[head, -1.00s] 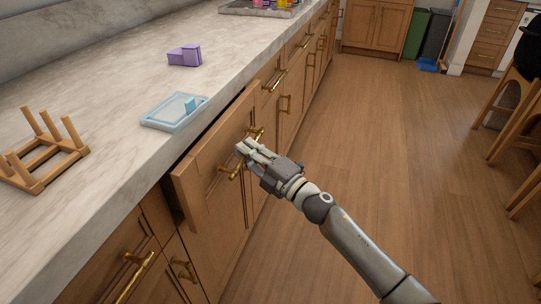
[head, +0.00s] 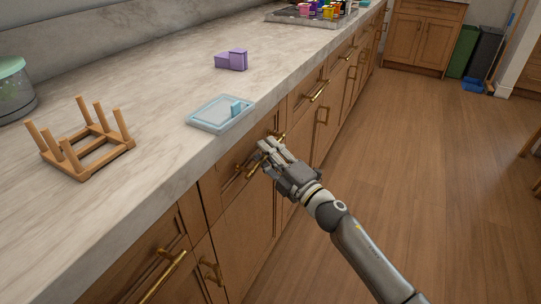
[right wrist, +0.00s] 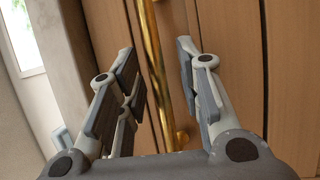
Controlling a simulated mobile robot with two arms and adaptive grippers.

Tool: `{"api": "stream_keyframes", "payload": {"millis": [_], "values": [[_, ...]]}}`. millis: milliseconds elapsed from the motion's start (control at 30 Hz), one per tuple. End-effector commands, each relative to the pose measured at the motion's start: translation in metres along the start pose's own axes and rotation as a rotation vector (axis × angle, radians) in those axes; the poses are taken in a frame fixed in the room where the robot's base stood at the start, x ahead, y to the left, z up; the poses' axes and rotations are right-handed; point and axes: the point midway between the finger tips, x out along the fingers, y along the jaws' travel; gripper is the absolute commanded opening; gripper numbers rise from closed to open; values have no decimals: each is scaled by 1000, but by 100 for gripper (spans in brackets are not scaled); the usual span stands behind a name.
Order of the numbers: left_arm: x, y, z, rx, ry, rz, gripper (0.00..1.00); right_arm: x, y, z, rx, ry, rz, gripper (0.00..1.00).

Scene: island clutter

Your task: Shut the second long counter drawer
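The long wooden drawer (head: 223,182) is under the counter edge, and its front now looks about flush with the cabinet face. Any small gap left is hard to tell. Its brass bar handle (head: 253,172) is partly hidden by my right gripper (head: 264,150), which is at the drawer front. In the right wrist view the handle (right wrist: 154,65) runs between the two spread fingers of my right gripper (right wrist: 160,95), with space on both sides. That gripper is open. My left gripper is not in view.
On the marble counter (head: 150,110) are a wooden peg rack (head: 85,150), a light blue tray (head: 205,122), a purple block (head: 231,60) and a tray of colourful items (head: 300,17). Other brass handles (head: 318,91) stick out along the cabinets. The wooden floor (head: 420,150) is clear.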

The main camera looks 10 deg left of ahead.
Motion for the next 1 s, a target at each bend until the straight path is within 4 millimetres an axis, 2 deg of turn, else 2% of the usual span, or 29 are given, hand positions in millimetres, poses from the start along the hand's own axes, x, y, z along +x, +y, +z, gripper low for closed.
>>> {"api": "stream_keyframes", "payload": {"millis": [133,267,500,700,800,1000], "values": [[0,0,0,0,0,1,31,-8,0,1,0,-1,0,33],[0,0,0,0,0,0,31,-27,-1,1,-2,-2,-2,33],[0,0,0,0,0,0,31,-77,-2,1,1,-1,-3,33],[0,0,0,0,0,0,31,-108,-1,0,1,-1,-2,33],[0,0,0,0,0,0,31,-116,-1,0,0,0,-1,33],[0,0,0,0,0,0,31,-120,0,0,0,0,0,33]]}}
